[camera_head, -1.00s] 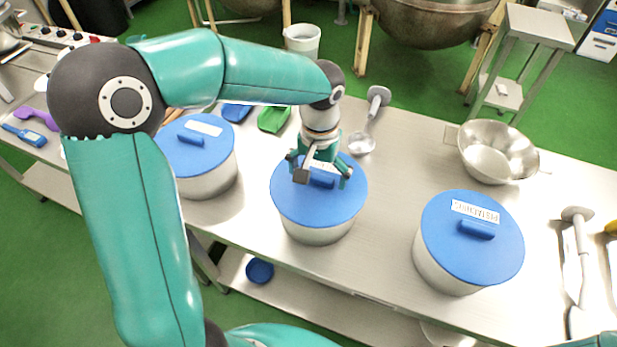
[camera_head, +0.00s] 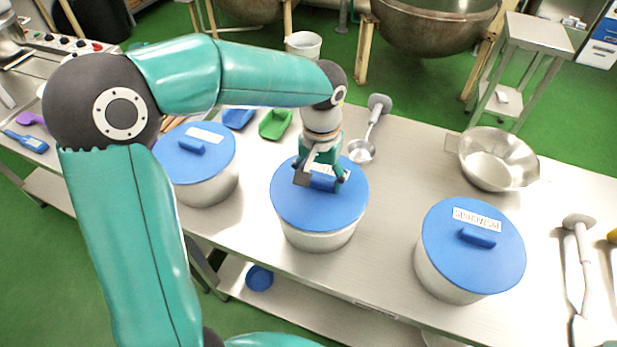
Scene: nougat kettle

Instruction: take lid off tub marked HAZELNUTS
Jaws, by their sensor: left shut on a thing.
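Three steel tubs with blue lids stand on the steel table. My left gripper (camera_head: 321,177) is over the middle tub (camera_head: 318,238), shut on the handle of its blue lid (camera_head: 316,212). The lid sits on the tub's rim. The gripper covers most of the label, so I cannot read it. The right tub (camera_head: 447,281) has a label that seems to read PISTACHIOS on its lid (camera_head: 443,240). The left tub (camera_head: 211,190) has a label too small to read on its lid (camera_head: 211,163). My right gripper is not in view.
A ladle (camera_head: 362,151) and a green scoop (camera_head: 275,124) lie behind the middle tub. A steel bowl (camera_head: 494,160) stands at the back right. Long utensils (camera_head: 582,260) lie at the far right. The steel table (camera_head: 385,215) is bare between the middle and right tubs.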

